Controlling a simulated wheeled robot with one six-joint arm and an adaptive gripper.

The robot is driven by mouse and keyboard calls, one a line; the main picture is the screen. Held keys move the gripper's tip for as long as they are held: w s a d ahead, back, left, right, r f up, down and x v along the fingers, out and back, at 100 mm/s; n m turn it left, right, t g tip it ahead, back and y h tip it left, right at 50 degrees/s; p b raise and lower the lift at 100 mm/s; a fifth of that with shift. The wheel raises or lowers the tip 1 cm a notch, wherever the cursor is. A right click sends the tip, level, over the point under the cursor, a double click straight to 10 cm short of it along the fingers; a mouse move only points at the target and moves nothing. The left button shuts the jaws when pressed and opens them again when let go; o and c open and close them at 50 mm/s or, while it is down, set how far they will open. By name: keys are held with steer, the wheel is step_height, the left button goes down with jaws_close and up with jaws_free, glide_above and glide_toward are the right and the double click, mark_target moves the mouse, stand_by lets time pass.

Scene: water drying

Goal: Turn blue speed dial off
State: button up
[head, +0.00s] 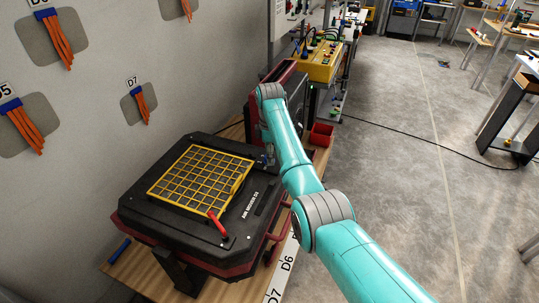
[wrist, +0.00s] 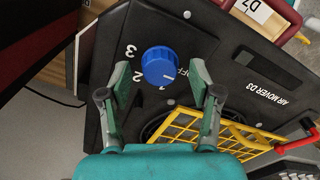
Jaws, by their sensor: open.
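The blue speed dial (wrist: 159,64) sits on the black panel of the air mover, with 3, 2, 1 and a partly covered OFF printed around it. A white mark on the dial's lower right side seems to point near the 1. My gripper (wrist: 160,76) is open, with one finger on each side of the dial and a gap on both sides. I cannot tell how far above the panel the fingertips are.
A yellow grille (head: 192,178) with a red lever (head: 217,223) covers the air mover's top. The unit stands on a wooden bench (head: 116,268) beside the wall. Behind it are another dark red machine and a yellow control box (head: 318,64).

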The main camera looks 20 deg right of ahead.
step_height(320, 180, up, 12)
steer(key=shift+f, duration=0.25)
stand_by(0.4)
